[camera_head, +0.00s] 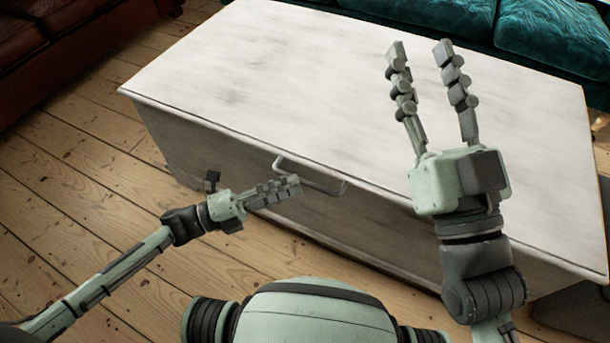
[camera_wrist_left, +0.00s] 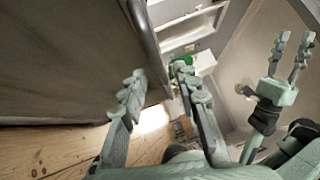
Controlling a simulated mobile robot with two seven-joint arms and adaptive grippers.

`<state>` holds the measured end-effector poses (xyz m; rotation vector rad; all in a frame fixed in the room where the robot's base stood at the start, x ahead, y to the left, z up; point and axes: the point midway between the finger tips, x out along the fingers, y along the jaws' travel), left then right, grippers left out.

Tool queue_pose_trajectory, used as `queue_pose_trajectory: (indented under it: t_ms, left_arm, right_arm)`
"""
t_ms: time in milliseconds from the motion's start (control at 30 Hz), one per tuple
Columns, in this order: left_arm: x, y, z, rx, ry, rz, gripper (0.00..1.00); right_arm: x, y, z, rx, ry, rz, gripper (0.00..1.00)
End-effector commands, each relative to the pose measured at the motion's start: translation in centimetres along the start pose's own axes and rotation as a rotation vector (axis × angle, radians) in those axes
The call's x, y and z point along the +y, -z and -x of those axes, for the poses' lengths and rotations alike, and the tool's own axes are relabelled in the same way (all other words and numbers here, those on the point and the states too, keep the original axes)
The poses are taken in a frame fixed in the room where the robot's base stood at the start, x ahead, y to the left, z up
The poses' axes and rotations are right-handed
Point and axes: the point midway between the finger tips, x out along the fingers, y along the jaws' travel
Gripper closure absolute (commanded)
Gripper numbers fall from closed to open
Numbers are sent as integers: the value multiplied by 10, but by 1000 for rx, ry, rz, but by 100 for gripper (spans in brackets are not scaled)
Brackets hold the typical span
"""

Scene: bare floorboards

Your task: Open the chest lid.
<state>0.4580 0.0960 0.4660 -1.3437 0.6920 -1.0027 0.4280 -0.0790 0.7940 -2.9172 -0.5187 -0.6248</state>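The chest has a whitish, worn wooden lid (camera_head: 260,75), lying shut, and a darker front. A grey bar handle (camera_head: 318,186) stands out from its front below the lid edge. My left gripper (camera_head: 290,186) is in front of the chest, its fingers pointing right beside the handle and partly covering it. In the left wrist view its fingers (camera_wrist_left: 158,75) are apart, with a grey bar, probably the handle, just beyond them. I cannot tell whether they touch it. My right gripper (camera_head: 420,48) is open and empty above the lid's right half. It also shows in the left wrist view (camera_wrist_left: 293,45).
A teal sofa (camera_head: 430,12) stands close behind the chest. A dark red-brown leather seat (camera_head: 30,45) is at the top left. Bare floorboards (camera_head: 80,190) are clear to the left of the chest.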

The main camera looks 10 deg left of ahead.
Motion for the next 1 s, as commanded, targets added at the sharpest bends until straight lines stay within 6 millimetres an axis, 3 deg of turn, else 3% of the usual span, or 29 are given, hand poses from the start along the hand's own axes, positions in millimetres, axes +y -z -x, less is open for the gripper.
queue_pose_trajectory:
  t_ms: [233, 600, 833, 1000]
  left_arm:
    - [-1, 0, -34, 0, 2, 0, 69]
    - [0, 0, -41, -1, -1, 1, 69]
    - [0, 0, -40, -1, 0, 1, 98]
    - [0, 0, -40, -1, 0, 1, 100]
  right_arm:
    - [0, -1, 0, -7, 0, -1, 60]
    - [0, -1, 0, -8, 0, -1, 60]
    - [0, -1, 0, -8, 1, -1, 60]
    - [0, -1, 0, -8, 1, -1, 60]
